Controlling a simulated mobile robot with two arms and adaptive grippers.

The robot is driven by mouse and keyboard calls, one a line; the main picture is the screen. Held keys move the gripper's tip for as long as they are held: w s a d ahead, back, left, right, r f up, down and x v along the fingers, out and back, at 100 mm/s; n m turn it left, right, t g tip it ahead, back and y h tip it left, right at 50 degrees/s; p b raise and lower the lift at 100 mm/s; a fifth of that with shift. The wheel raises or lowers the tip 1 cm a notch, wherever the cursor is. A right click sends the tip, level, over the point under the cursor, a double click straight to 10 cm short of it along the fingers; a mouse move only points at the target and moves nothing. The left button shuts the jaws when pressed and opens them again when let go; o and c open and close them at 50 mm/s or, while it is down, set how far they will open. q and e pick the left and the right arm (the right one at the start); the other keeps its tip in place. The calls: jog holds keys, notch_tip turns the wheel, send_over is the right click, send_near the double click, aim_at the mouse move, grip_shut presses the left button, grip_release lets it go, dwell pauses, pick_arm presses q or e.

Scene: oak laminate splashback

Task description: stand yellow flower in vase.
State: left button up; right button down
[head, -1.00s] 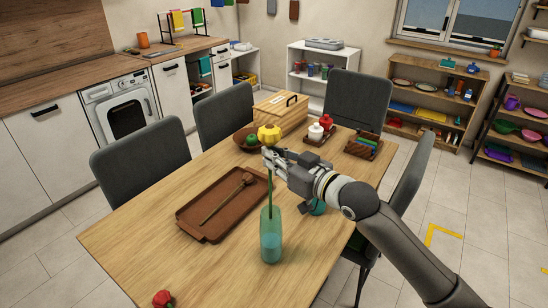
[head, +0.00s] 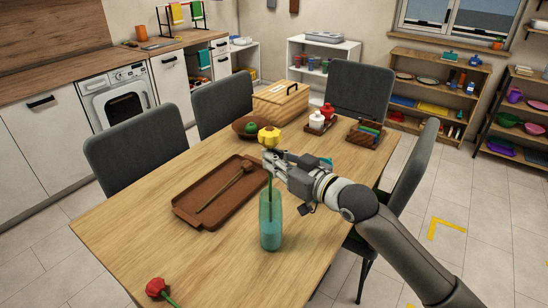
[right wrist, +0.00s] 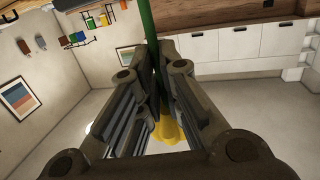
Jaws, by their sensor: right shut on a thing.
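The yellow flower (head: 269,137) is upright in my right gripper (head: 271,160), which is shut on its green stem just below the bloom. The right wrist view shows the stem (right wrist: 148,45) between the fingers and part of the yellow bloom (right wrist: 170,132). The vase (head: 270,228), a tall translucent teal vessel, stands on the table right below the gripper. The lower stem reaches down into the vase mouth and shows faintly through its wall. My left gripper is not in view.
A brown tray (head: 186,211) with a wooden spoon (head: 220,188) lies left of the vase. A red flower (head: 156,287) lies at the near table edge. A bowl (head: 241,128), a wooden box (head: 281,103) and a condiment tray (head: 315,130) are farther back. The front table is mostly clear.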

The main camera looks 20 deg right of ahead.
notch_tip(320, 180, down, 7)
jog(key=b, duration=0.3)
jog(key=shift+b, duration=0.4)
dwell(0.4)
jog(key=c, duration=1.5)
grip_release()
jog(key=v, duration=1.2)
